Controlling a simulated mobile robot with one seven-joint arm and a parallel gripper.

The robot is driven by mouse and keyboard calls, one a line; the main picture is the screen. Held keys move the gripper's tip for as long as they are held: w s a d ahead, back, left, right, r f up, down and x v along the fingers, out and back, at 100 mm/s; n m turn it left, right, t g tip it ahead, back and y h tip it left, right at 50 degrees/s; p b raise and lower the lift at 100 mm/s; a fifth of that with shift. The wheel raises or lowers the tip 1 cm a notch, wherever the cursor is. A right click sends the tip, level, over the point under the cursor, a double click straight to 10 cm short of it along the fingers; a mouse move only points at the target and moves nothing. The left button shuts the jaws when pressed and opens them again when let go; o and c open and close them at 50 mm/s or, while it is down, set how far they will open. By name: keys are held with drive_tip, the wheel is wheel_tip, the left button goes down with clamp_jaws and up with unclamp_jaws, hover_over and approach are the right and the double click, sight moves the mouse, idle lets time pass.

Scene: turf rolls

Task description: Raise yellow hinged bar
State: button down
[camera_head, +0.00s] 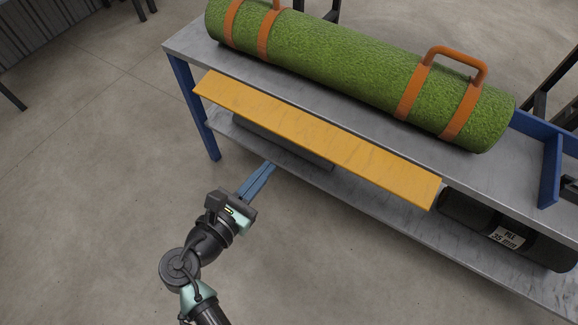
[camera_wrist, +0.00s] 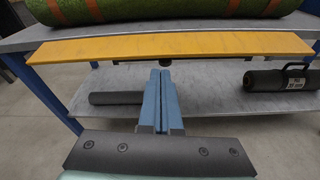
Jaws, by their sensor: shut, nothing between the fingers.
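The yellow hinged bar (camera_head: 318,139) is a long flat board along the front edge of the bench, sticking out from it below the top surface. In the wrist view the yellow bar (camera_wrist: 172,46) spans most of the picture's width. My gripper (camera_head: 272,167) has blue fingers pressed together with nothing between them. It is in front of the bar, near the left half of its length in the head view. In the wrist view my gripper (camera_wrist: 160,72) points toward the bar, with its tips just below the bar's lower edge. I cannot tell whether they touch it.
A green turf roll (camera_head: 350,72) with orange straps and handles lies on the bench top (camera_head: 190,42). A lower shelf (camera_head: 378,184) holds a black labelled roll (camera_head: 510,232) at the right and a dark roll (camera_wrist: 115,98) at the left. Open floor (camera_head: 90,200) lies left.

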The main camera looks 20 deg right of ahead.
wheel_tip(320, 180, down, 3)
drive_tip(key=s+n, duration=0.1)
drive_tip(key=b, duration=0.4)
approach(305, 133)
drive_tip(key=w+d+f, duration=0.4)
drive_tip(key=f, duration=0.1)
drive_tip(key=shift+s+a+r+h, duration=0.1)
drive_tip(key=shift+s+r+h, duration=0.05)
drive_tip(key=shift+r+h, duration=0.15)
drive_tip(key=shift+r, duration=0.1)
drive_tip(key=shift+r+p, duration=0.2)
drive_tip(key=shift+p, duration=1)
drive_tip(key=shift+a+g, duration=0.1)
drive_tip(key=shift+g, duration=0.2)
